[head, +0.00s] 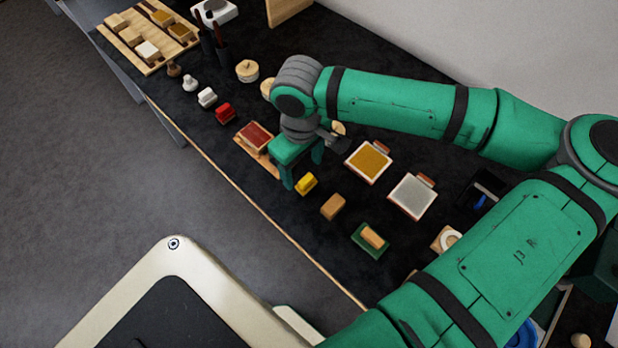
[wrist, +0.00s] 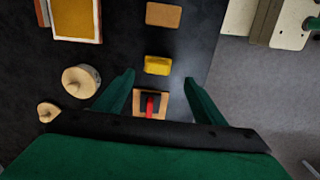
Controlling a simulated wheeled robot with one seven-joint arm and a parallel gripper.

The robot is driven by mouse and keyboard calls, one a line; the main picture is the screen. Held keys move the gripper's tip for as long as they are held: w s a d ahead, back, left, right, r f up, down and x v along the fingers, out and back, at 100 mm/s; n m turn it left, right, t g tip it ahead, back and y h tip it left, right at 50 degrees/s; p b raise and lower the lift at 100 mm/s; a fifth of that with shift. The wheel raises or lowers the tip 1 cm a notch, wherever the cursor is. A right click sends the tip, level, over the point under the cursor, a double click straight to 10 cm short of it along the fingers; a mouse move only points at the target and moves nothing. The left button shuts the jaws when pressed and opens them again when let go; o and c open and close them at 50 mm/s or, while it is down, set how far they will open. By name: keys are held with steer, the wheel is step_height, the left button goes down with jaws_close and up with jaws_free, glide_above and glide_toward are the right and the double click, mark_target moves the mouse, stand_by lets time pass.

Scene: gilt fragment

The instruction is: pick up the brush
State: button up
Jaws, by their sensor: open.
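My gripper (head: 303,174) points down over the dark bench, its green fingers apart. In the wrist view the open fingers (wrist: 159,78) hold nothing. A small wooden piece with a black and a red part (wrist: 151,104) lies between and below them, partly hidden by my gripper. I cannot tell for sure whether it is the brush. In the head view a red-topped wooden board (head: 256,136) lies just left of my gripper, partly covered by it. Dark upright tools (head: 221,50), possibly brushes, stand further back. A yellow block (wrist: 157,65) lies just beyond the fingertips.
A tan block (head: 333,207) and a green pad (head: 368,240) with a block on it lie nearby. Two framed trays (head: 368,162) and (head: 412,195) lie to the right. Round wooden pots (wrist: 80,80) stand beside my gripper. The bench's front edge (head: 235,192) is close.

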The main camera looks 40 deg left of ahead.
mark_target(306, 179)
steer(key=shift+w+f, duration=0.2)
steer(key=shift+f, duration=0.9)
steer(key=f, duration=0.5)
steer(key=shift+d, duration=0.4)
steer(key=shift+a, duration=0.1)
steer(key=c, duration=1.1)
